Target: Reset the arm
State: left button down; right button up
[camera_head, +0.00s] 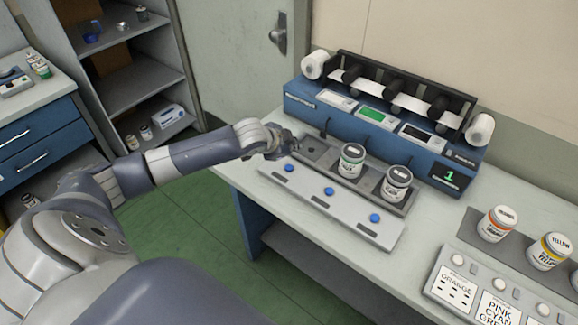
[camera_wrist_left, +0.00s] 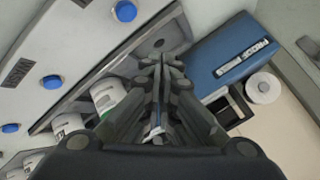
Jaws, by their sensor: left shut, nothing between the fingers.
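My left arm (camera_head: 200,155) reaches in from the left in the head view. Two white jars, one with a green label (camera_head: 351,161) and one with a dark label (camera_head: 396,184), stand on the tray to the right of the gripper. My right gripper is not in view.
A grey panel with blue buttons (camera_head: 329,191) lies in front of the tray. Orange (camera_head: 497,223) and yellow (camera_head: 549,251) jars stand at the right behind a labelled rack (camera_head: 490,290). Shelves (camera_head: 130,65) and a blue drawer cabinet (camera_head: 35,140) are at the left. Green floor is open between.

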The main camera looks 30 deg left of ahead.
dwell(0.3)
